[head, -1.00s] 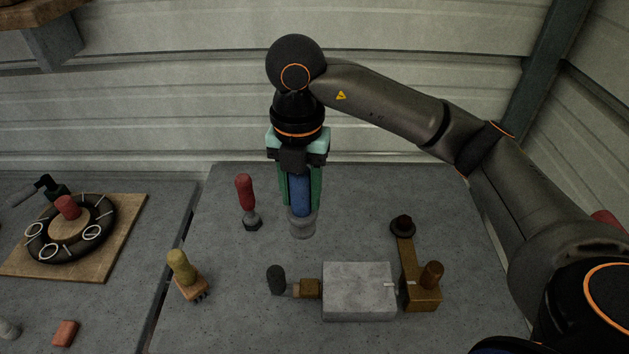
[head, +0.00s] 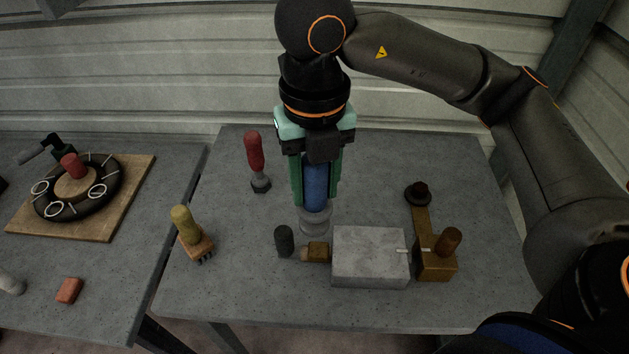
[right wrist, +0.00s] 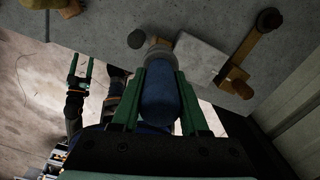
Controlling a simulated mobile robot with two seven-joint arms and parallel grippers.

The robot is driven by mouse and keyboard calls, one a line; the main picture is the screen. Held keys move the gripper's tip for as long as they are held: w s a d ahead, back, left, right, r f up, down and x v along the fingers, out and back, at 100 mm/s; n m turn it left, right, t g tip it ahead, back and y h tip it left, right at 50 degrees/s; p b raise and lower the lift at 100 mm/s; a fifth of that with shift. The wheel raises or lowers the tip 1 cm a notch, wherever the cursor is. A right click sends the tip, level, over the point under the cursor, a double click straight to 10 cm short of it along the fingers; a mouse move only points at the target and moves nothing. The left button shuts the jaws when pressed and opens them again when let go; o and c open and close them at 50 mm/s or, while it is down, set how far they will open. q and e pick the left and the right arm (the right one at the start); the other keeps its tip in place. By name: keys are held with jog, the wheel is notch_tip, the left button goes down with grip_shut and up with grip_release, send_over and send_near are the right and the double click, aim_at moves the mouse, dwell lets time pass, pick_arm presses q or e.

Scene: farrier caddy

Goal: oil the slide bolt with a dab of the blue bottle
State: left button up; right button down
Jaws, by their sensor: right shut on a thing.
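My right gripper (head: 316,190) is shut around the blue bottle (head: 316,180), which points down. The bottle's pale grey lower end (head: 315,220) is just behind the grey block (head: 370,250). I cannot tell whether it touches the table. The right wrist view also shows the blue bottle (right wrist: 160,95) between the green fingers. The slide bolt is probably the block assembly: a brass piece (head: 317,252) and dark knob (head: 285,240) at its left, a thin pale pin (head: 405,250) and brass bracket (head: 436,265) at its right. My left gripper (right wrist: 80,67) is open and empty in the right wrist view.
A red-handled tool (head: 257,160) stands behind left. A yellow-handled brush (head: 190,232) stands left. A brass strip with a dark knob (head: 418,194) lies behind the bracket. The left table bears a board (head: 110,225) with a black ring. The front table strip is clear.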

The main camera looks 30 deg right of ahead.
aim_at(315, 213)
notch_tip(315, 213, down, 3)
jog(key=shift+f+b, duration=0.1)
jog(key=shift+b, duration=1.15)
jog(key=shift+f+b, duration=0.75)
jog(key=shift+f, duration=0.05)
jog(key=shift+f+b, duration=0.8)
jog(key=shift+f, duration=0.1)
pick_arm(q)
jog(key=shift+m+h, duration=0.3)
jog(key=shift+h, duration=0.1)
jog(key=d+f, duration=0.1)
jog(key=f, duration=0.1)
jog(key=w+d+f, duration=0.1)
jog(key=d+f, duration=0.1)
jog(key=shift+w, duration=0.15)
jog(key=shift+w, duration=0.1)
jog(key=shift+a+b, duration=0.1)
jog(key=shift+b, duration=0.2)
jog(key=shift+f+b, duration=0.55)
jog(key=shift+f, duration=0.1)
pick_arm(e)
jog(key=shift+f, duration=0.65)
